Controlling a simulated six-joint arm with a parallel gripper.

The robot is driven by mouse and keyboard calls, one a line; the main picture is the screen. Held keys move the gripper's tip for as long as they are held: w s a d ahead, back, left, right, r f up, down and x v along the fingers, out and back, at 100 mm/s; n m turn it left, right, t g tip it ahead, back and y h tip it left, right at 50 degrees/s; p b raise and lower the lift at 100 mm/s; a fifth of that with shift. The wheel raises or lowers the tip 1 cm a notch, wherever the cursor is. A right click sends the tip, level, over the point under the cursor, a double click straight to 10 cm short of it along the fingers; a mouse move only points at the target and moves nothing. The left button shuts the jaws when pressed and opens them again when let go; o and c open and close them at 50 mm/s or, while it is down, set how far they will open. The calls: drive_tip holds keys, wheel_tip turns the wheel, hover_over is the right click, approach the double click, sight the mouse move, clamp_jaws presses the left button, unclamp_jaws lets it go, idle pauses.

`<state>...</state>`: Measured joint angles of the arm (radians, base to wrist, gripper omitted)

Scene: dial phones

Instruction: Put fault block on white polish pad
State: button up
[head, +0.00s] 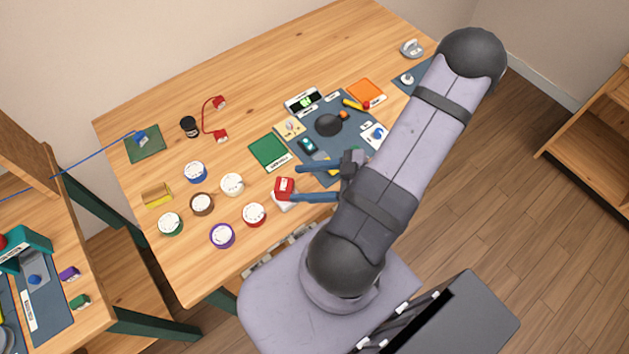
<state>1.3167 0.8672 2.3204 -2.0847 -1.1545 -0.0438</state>
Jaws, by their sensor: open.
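A red block with a white label (284,186), which I take for the fault block, is near the table's front edge. A white pad (283,204) shows just below it in the picture, partly covered by the block. The block seems to rest on the pad, though from this angle I cannot be sure they touch. My gripper (294,183) is open, its two dark fingers pointing left, one above and one below the block's right side. The lower fingertip overlaps the block's lower edge, and I cannot tell whether it touches.
Several round white dials with coloured rims, one of them red (253,214), stand to the left. A green mat (269,151) lies just above the block. A dark mat (352,112) with small parts lies beyond my gripper.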

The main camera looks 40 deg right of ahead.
drive_tip(key=shift+v, duration=1.2)
drive_tip(key=w+d+h, duration=0.2)
drive_tip(key=w, duration=0.1)
drive_tip(key=w+d+f+m+g+h, duration=0.1)
drive_tip(key=w+d+h, duration=0.1)
drive_tip(key=w, duration=0.1)
drive_tip(key=w+d+f+h, duration=0.1)
drive_tip(key=w+d+h, duration=0.1)
drive_tip(key=w+d, duration=0.1)
drive_tip(key=shift+d+f+g+h, duration=0.1)
drive_tip(key=shift+f+g+h, duration=0.1)
drive_tip(key=shift+g+h, duration=0.2)
drive_tip(key=shift+w+d+r+m+g+h, duration=0.2)
drive_tip(key=shift+w+d+m+h, duration=0.15)
drive_tip(key=shift+w+h, duration=0.15)
drive_tip(key=shift+w+d+r+m+g+h, duration=0.25)
drive_tip(key=shift+w+d+h, duration=0.1)
drive_tip(key=shift+w+h, duration=0.15)
drive_tip(key=s+a+r+m+g, duration=0.3)
drive_tip(key=s+a+r, duration=0.1)
drive_tip(key=a, duration=0.6)
drive_tip(key=s+a+r+m+g, duration=0.3)
drive_tip(key=s+a, duration=0.3)
drive_tip(key=a, duration=0.4)
drive_tip(key=shift+s+r+m+g+h, duration=0.35)
drive_tip(key=shift+r+m+g+h, duration=0.05)
drive_tip(key=shift+r+g, duration=0.1)
